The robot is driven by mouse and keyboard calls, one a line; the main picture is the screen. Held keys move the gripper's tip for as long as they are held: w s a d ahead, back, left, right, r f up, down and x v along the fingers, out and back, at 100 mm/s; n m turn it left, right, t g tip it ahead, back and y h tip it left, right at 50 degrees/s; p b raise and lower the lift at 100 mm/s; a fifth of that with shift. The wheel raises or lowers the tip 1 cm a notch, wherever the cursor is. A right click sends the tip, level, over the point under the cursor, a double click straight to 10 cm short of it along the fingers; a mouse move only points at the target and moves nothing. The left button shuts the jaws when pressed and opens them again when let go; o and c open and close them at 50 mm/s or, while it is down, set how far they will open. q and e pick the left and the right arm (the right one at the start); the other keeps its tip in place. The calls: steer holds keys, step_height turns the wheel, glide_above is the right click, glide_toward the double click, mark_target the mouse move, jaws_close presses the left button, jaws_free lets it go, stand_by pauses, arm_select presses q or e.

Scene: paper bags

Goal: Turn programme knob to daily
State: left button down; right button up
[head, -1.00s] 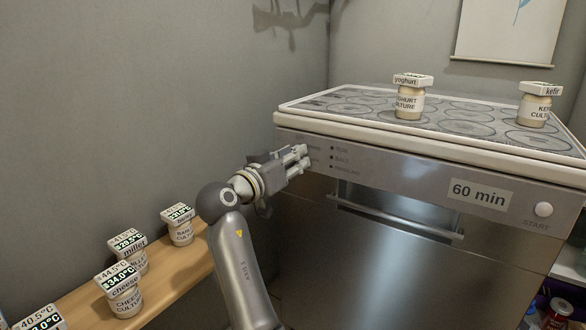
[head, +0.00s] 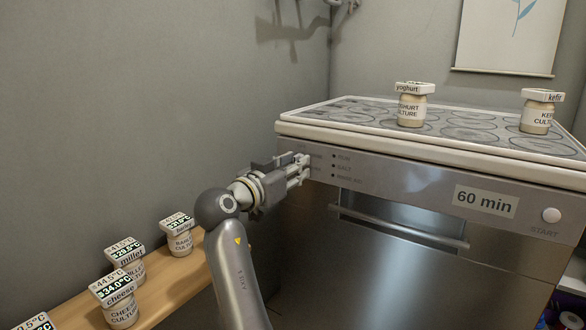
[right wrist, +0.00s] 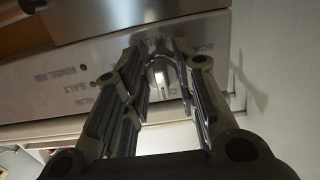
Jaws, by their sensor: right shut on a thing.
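The programme knob (right wrist: 160,77) is a light metal knob on the machine's front panel. In the right wrist view it sits between the fingers of my right gripper (right wrist: 165,68), which is shut on it. Some panel lettering shows around it, partly hidden by the fingers, so I cannot read the knob's setting. In the head view my right gripper (head: 302,168) is at the left end of the steel panel (head: 405,185) and hides the knob. My left gripper is not in view.
A yoghurt jar (head: 412,108) and a kefir jar (head: 537,116) stand on the machine's top. A "60 min" display (head: 485,201) and a round start button (head: 551,215) are at the panel's right. Labelled jars stand on a wooden shelf (head: 188,280) at lower left.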

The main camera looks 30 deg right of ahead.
mark_target(302, 120)
steer(key=o, duration=0.9)
steer(key=shift+o, duration=0.2)
step_height(302, 120, up, 10)
steer(key=shift+f, duration=0.1)
